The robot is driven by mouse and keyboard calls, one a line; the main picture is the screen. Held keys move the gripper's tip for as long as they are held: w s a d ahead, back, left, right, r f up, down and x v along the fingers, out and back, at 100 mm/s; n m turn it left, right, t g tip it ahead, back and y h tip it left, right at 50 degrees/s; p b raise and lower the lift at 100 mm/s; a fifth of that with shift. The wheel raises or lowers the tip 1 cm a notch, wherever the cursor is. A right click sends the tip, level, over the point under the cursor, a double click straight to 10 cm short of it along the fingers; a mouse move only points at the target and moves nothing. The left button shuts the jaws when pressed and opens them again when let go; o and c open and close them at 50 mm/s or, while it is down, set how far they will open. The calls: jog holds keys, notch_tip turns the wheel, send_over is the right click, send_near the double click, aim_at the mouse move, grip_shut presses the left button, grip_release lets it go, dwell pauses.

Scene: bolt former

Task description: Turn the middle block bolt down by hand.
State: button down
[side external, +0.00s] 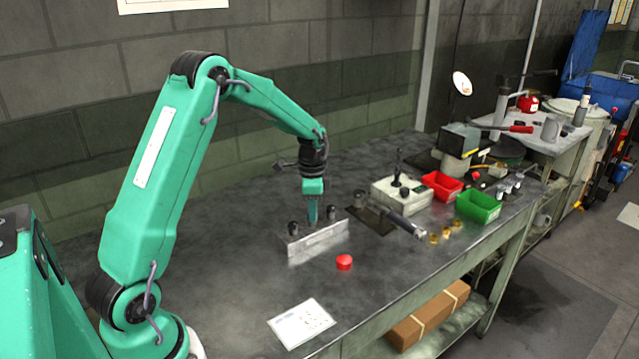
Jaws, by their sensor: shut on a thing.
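A grey metal block (318,242) lies on the bench in the middle of the view. A dark bolt (293,228) stands at its left end and another dark bolt (331,212) stands at its right end. My gripper (312,218) points straight down over the middle of the block, between these two bolts. It is shut on the middle bolt, which the fingers hide almost wholly. How far the middle bolt sits in the block cannot be seen.
A red button (344,262) is in front of the block and a paper sheet (301,323) lies nearer. To the right are a dark plate with a grey cylindrical tool (405,223), a joystick box (402,196), a red bin (441,187) and a green bin (478,207).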

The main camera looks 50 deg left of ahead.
jog(key=shift+r+m, duration=0.15)
jog(key=shift+m, duration=0.35)
jog(key=c, duration=1.2)
grip_release()
jog(key=shift+c, duration=0.2)
notch_tip(320, 180, up, 8)
